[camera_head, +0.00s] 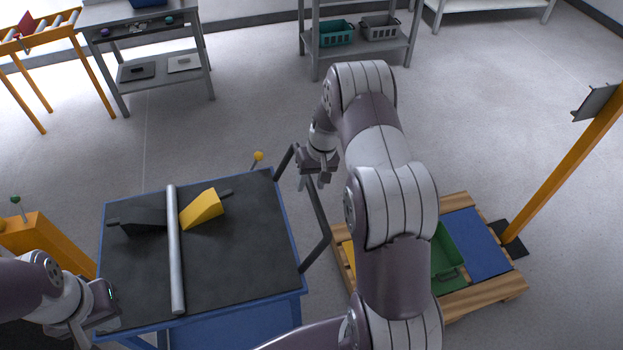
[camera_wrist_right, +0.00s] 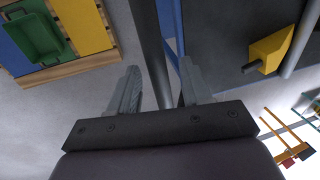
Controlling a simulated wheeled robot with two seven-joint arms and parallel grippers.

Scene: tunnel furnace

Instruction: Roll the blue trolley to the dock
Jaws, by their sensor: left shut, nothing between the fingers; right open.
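The blue trolley (camera_head: 226,330) stands at the lower middle of the head view, with a dark top and blue frame. Its dark push handle (camera_head: 317,222) sticks out on the right side. My right gripper (camera_head: 313,180) is open at the handle's far part. In the right wrist view the handle bar (camera_wrist_right: 150,50) runs between the two spread fingers (camera_wrist_right: 160,90); I cannot tell how deep it sits. My left gripper (camera_head: 92,318) is shut and empty at the trolley's near left corner. I cannot tell which thing is the dock.
A silver bar (camera_head: 175,250), a yellow wedge (camera_head: 202,209) and a black wedge (camera_head: 143,222) lie on the trolley. A wooden pallet (camera_head: 490,294) with coloured panels and a green bin (camera_head: 445,255) is right. An orange post (camera_head: 565,165) stands beyond. Free floor lies behind the trolley.

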